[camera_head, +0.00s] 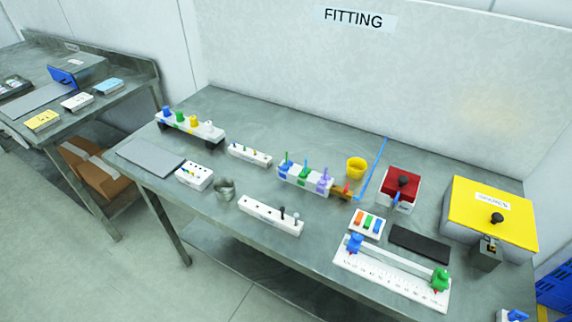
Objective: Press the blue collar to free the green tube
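A white block (305,178) stands at the middle of the table, with blue, green and purple collars along it and a thin tube upright in each. The blue collar (286,169) is at its left end. The tube in it (287,157) looks green, though it is small here. I cannot tell how deep the tube sits or whether the collar is pressed. Neither of my grippers is in view, and nothing touches the block from above.
A yellow cup (356,168) and a red box (400,187) stand right of the block. A white strip (271,215) with dark pegs lies in front, beside a metal cup (224,189). A ruled white rail (393,272) and a yellow-topped box (489,215) are farther right.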

